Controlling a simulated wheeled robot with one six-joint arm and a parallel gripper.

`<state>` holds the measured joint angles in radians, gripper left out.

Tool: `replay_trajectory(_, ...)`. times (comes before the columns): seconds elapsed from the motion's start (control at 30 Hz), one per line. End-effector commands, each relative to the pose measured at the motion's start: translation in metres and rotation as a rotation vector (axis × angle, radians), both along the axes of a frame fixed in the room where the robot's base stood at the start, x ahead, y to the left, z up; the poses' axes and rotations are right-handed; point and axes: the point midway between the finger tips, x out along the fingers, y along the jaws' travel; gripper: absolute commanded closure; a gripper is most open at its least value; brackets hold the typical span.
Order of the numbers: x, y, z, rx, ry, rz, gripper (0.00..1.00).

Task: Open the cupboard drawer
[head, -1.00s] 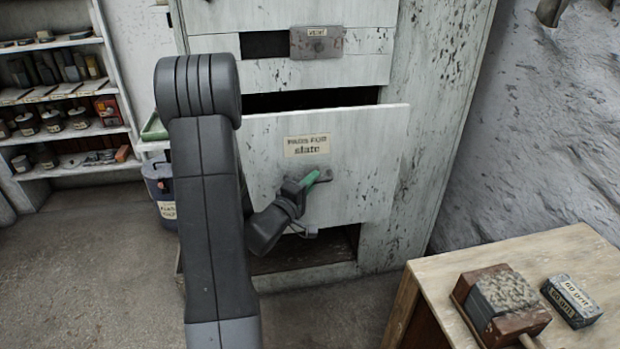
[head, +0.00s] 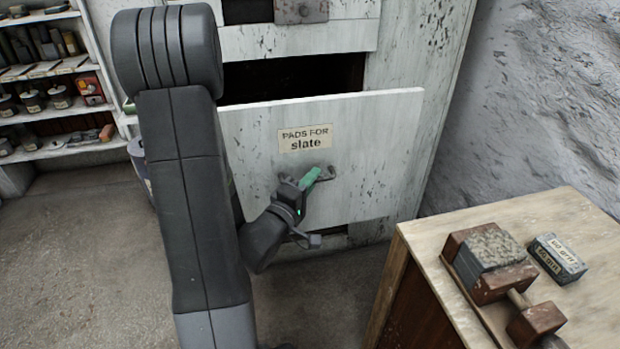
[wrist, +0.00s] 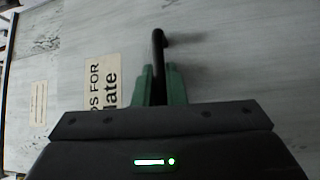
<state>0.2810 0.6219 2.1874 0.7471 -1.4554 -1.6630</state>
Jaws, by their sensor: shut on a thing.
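The cupboard drawer (head: 370,150) has a worn white front with a label (head: 305,138) reading "PADS FOR slate". It stands out from the white cupboard (head: 425,90), with a dark gap (head: 295,78) above its top edge. My gripper (head: 318,176) is at the middle of the drawer front, its green fingers shut on the dark bar handle (head: 328,173). In the wrist view the handle (wrist: 158,50) runs between the green fingers (wrist: 160,85), with the label (wrist: 103,80) beside them. The inside of the drawer is hidden.
A wooden bench (head: 550,205) at the right holds a tool with a stone block (head: 490,250) and a small labelled box (head: 557,258). Shelves (head: 50,90) stand at the back left. Bare floor (head: 90,240) lies at the left. A rough grey wall (head: 550,100) rises behind the bench.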

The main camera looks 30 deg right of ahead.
Motion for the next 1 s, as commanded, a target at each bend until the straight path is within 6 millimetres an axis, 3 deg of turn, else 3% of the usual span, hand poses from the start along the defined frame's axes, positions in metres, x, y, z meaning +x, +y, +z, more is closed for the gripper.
replay_trajectory(0.17, 0.0, 0.0, -0.001, 0.001, 0.002, 0.0, 1.0)
replay_trajectory(0.2, 0.0, 0.0, -0.001, 0.001, 0.002, 0.0, 0.83)
replay_trajectory(0.3, 0.0, 0.0, 0.0, 0.0, 0.001, 0.0, 0.68)
replay_trajectory(0.67, -0.001, 0.004, -0.001, 0.001, 0.001, 0.002, 0.68)
replay_trajectory(1.0, -0.025, 0.045, -0.008, 0.001, 0.004, 0.006, 0.68)
